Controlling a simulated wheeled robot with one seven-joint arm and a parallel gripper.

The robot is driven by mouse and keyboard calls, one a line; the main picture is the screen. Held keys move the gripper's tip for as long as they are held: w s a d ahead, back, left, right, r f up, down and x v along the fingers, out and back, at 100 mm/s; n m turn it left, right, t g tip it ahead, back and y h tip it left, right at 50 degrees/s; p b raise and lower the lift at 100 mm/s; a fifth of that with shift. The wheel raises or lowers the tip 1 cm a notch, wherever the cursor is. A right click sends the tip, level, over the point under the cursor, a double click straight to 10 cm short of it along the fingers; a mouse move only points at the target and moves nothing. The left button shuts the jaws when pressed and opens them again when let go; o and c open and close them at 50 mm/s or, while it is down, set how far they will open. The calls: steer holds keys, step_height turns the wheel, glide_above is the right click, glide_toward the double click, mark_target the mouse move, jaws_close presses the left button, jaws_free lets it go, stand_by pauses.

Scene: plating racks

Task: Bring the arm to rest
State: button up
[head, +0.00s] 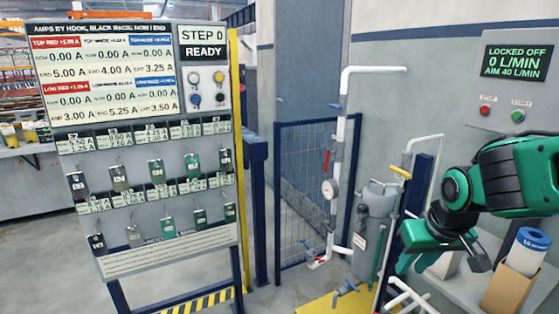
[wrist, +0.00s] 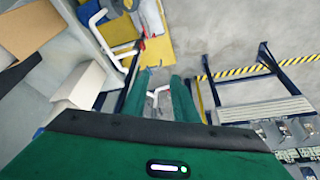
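My gripper (wrist: 159,77) shows in the wrist view as two green fingers set apart. Between them I see only the floor and white piping farther off, with nothing held.
A board (head: 150,150) with hanging tags stands at left. A white pipe with a gauge (head: 329,189), a grey tank (head: 372,230) and a blue mesh fence (head: 300,170) fill the middle. A cardboard box (head: 508,290) with a blue roll (head: 530,247) is on the right bench.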

steer(key=s+d+m+g, duration=0.2)
steer(key=s+d, duration=0.3)
steer(key=s, duration=0.5)
steer(key=s+d+m+g, duration=0.2)
steer(key=s+d+m, duration=0.2)
steer(key=s, duration=0.6)
steer(key=shift+d+f+m, duration=0.25)
steer(key=shift+d+m, duration=0.05)
steer(key=shift+d, duration=0.9)
steer(key=shift+s, duration=0.1)
